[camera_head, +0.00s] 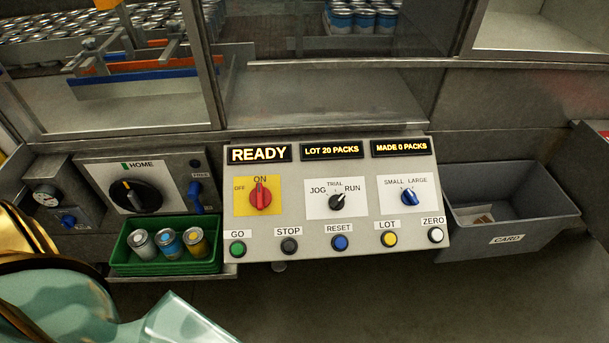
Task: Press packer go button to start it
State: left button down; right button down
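The packer's control panel (300,220) faces me in the middle. Its green GO button (237,249) is at the lower left of the panel, uncovered, with nothing touching it. The lit displays read READY (259,154), LOT 20 PACKS and MADE 0 PACKS. The red switch (260,196) points to ON, and the mode knob (338,201) points toward RUN. Teal and gold parts of my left arm and gripper (180,322) fill the lower left corner, below and left of the GO button and apart from it; the fingers' opening cannot be made out. My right gripper is out of view.
STOP (289,245), RESET (340,243), LOT (389,239) and ZERO (435,235) buttons sit right of GO. A green tray (165,268) with cans adjoins the panel's left. A grey CARD bin (540,232) stands right. The space before the panel is clear.

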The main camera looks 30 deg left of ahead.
aim_at(237, 249)
jog(key=u, duration=1.6)
